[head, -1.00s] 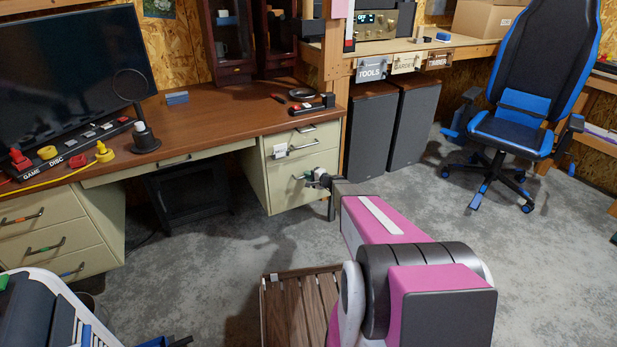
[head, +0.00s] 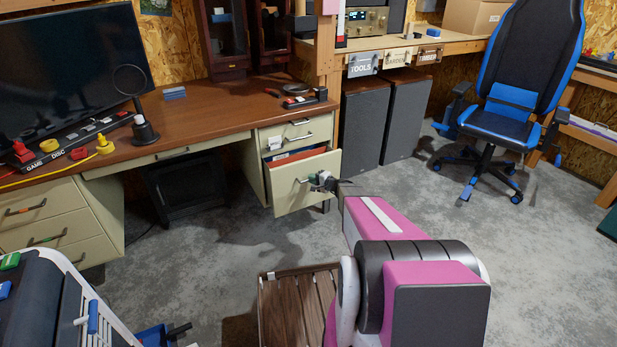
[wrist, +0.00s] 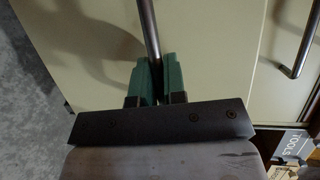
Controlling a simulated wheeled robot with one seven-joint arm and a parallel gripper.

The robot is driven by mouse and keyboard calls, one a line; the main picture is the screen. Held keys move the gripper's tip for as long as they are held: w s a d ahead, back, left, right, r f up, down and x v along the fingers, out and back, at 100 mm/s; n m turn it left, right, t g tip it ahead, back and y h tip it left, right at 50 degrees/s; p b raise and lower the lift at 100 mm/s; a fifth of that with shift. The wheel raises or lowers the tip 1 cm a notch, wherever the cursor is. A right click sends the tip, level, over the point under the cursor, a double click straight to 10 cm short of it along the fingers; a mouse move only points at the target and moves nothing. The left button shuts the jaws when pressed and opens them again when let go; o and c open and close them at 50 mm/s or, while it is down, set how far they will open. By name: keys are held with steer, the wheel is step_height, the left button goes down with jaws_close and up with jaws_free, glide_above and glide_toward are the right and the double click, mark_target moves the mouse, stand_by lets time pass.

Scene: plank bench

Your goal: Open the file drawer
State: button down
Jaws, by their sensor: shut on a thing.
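The file drawer (head: 293,188) is the large lower drawer in the right pedestal of the desk, with a cream front. It stands partly out, and coloured folders or papers (head: 296,156) show inside behind its front. My gripper (head: 322,181) is at the drawer front, at the right part of its handle. In the wrist view its green fingers (wrist: 154,82) are shut on the drawer's metal bar handle (wrist: 148,30). The cream drawer front (wrist: 95,60) fills the area behind the fingers.
A shallower drawer (head: 299,133) above is closed, with its own handle. A blue and black chair (head: 500,125) is at the right.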

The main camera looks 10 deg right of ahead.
steer(key=s+d, duration=0.4)
steer(key=s, duration=0.9)
steer(key=s+d, duration=0.5)
steer(key=s, duration=0.9)
steer(key=shift+s, duration=0.1)
steer(key=c, duration=1.2)
jaws_free()
steer(key=v, duration=1)
steer(key=shift+s+d, duration=0.25)
steer(key=shift+s, duration=0.1)
steer(key=shift+a, duration=0.1)
